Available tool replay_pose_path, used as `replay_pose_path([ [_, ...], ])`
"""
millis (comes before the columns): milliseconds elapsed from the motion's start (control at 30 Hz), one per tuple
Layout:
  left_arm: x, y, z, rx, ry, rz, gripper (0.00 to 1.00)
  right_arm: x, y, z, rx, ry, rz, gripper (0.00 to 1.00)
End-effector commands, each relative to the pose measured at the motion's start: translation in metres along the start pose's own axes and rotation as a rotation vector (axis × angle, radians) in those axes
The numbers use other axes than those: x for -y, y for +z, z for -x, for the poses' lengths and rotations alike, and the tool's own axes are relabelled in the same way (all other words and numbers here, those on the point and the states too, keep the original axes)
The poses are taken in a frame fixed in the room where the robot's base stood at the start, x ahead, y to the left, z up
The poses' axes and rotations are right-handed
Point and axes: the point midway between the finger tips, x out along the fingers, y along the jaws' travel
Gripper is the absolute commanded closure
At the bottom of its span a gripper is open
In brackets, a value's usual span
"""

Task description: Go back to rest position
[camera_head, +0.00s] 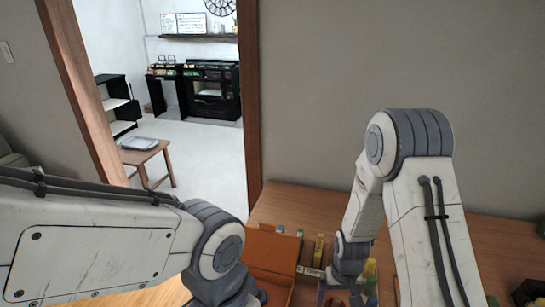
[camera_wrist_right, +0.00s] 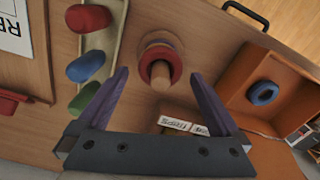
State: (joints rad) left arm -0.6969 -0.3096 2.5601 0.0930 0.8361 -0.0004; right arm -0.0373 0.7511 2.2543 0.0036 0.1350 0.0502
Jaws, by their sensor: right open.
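My right gripper (camera_wrist_right: 160,78) is open, with its two purple-grey fingers apart and nothing held between them. Beyond the fingers, a wooden peg (camera_wrist_right: 160,73) with a red ring around it stands on the table; I cannot tell the exact gap. In the head view my right arm reaches down over the wooden table (camera_head: 300,205), and its gripper is mostly cut off at the bottom edge. My left arm comes in from the left, and its gripper is below the frame.
An open orange box (camera_head: 272,248) stands on the table; in the wrist view a blue ring (camera_wrist_right: 263,93) lies inside it. Red, blue and green pieces (camera_wrist_right: 86,66) sit on a strip. A wall stands behind the table, with a doorway at left.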

Motion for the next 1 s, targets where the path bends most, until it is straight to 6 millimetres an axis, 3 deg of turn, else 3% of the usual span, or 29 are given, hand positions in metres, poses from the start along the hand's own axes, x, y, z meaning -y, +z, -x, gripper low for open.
replay_pose_path([
  [133,-0.001,-0.001,0.009,-0.001,0.0,0.0,0.0,0.0,0.0,0.012,0.0,0.0,0.0,0.0],
  [567,-0.001,0.0,0.007,0.0,0.0,0.0,0.0,0.0,0.0,0.011,0.001,0.0,0.0,0.0],
  [867,0.001,0.001,-0.012,0.0,0.0,0.0,0.0,0.0,0.001,-0.014,0.003,0.0,0.0,0.0],
  [1000,0.001,0.0,-0.009,0.0,0.0,0.0,0.0,0.0,-0.002,0.012,-0.006,0.0,0.0,0.0],
])
